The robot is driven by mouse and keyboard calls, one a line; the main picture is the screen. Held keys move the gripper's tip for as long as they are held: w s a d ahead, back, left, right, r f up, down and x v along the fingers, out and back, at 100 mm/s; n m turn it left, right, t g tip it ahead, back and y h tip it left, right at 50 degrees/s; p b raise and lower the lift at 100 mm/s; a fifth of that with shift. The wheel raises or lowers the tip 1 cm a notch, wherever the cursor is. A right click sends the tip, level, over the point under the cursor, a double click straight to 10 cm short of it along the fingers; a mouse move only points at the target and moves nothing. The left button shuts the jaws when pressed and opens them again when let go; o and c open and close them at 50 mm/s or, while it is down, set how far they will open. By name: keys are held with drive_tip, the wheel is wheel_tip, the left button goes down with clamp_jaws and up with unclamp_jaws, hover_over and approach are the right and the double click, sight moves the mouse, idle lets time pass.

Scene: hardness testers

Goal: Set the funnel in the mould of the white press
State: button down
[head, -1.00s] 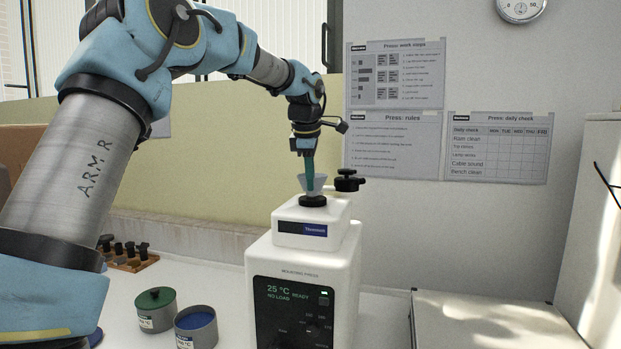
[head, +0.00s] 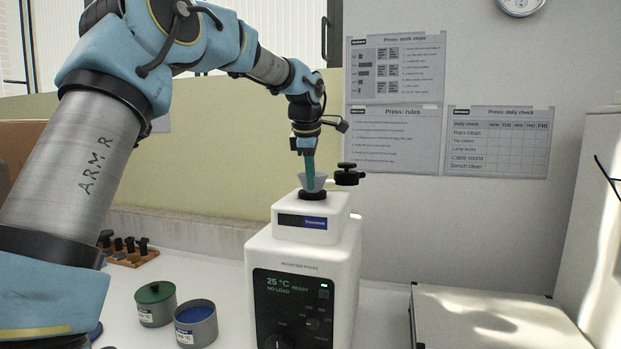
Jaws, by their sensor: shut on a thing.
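The white press (head: 302,258) stands on the bench in the middle of the head view, its display reading 25 °C, NO LOAD, READY. A dark round mould opening (head: 312,194) sits on its top. The pale, translucent funnel (head: 318,183) is upright right over the mould, its lower end at or in the dark ring; I cannot tell how deep it sits. My gripper (head: 309,170) is above it, pointing down, with teal fingers shut on the funnel. The fingers hide part of the funnel.
A black knob on an arm (head: 347,175) sits just right of the funnel. A green-lidded tin (head: 156,306) and an open tin of blue material (head: 196,325) stand left of the press. A wooden rack (head: 130,257) is farther back. A flat pale box (head: 490,318) lies at right.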

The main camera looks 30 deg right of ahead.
drive_tip(key=shift+f, duration=0.15)
drive_tip(key=c, duration=0.9)
unclamp_jaws()
drive_tip(key=b+v, duration=0.2)
drive_tip(key=v, duration=0.9)
drive_tip(key=w+a+f+m+y, duration=0.2)
drive_tip(key=a+f+m, duration=0.5)
drive_tip(key=a+f, duration=1.2)
drive_tip(key=s+a+f+m, duration=0.1)
drive_tip(key=s+a+f, duration=0.3)
drive_tip(key=a, duration=0.3)
drive_tip(key=s+a+f+m+g, duration=0.1)
drive_tip(key=s+a+f+m, duration=0.1)
drive_tip(key=s+a+f, duration=0.3)
drive_tip(key=s+a+f+m, duration=0.2)
drive_tip(key=s+a+f, duration=0.2)
drive_tip(key=s+a, duration=0.3)
drive_tip(key=a, duration=0.2)
drive_tip(key=shift+a+f+g, duration=0.25)
drive_tip(key=shift+a+g, duration=0.05)
